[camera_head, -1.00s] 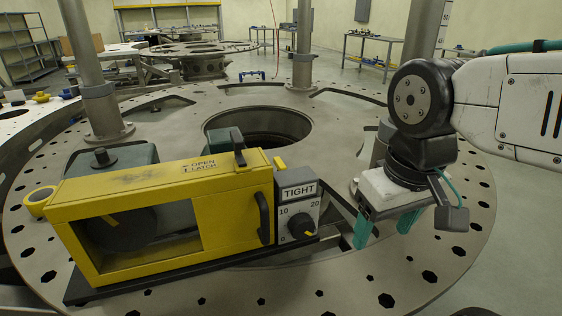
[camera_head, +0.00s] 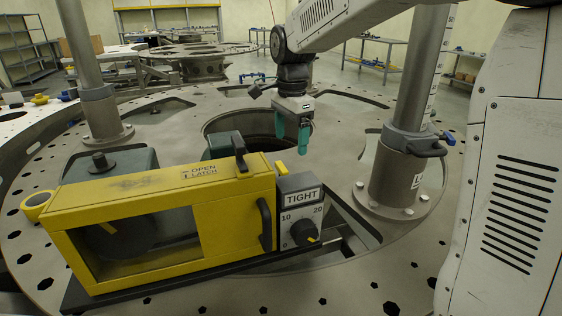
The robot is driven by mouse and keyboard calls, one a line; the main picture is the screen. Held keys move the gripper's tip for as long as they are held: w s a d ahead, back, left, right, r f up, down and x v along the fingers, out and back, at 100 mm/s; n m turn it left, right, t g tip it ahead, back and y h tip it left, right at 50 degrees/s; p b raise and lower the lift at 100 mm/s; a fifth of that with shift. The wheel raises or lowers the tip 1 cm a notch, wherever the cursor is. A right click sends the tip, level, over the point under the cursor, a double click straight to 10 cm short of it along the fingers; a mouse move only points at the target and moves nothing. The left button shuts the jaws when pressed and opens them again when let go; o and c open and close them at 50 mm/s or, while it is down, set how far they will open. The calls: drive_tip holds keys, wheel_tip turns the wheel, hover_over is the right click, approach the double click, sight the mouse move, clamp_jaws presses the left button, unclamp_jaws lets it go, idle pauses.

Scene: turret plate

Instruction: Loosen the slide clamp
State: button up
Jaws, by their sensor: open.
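A dark grey collar clamp (camera_head: 412,142) sits around the thick right post (camera_head: 425,70), just above its wide lower sleeve. My gripper (camera_head: 292,143), with teal fingers pointing down, is open and empty. It hangs over the middle of the turret plate, left of the clamp and apart from it. The clamp's far side is hidden.
A yellow box (camera_head: 150,188) with a "TIGHT" dial unit (camera_head: 300,212) stands in front on the plate. A yellow tape roll (camera_head: 38,205) lies left of it. The round plate (camera_head: 420,240) has a large central hole and cutouts. Another post (camera_head: 85,60) stands at left.

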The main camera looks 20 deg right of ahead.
drive_tip(key=m, duration=0.2)
hover_over(281, 166)
wheel_tip(281, 166, down, 2)
drive_tip(key=shift+s+d+f, duration=0.1)
drive_tip(key=shift+f, duration=0.05)
wheel_tip(281, 166, down, 8)
drive_tip(key=shift+r, duration=0.15)
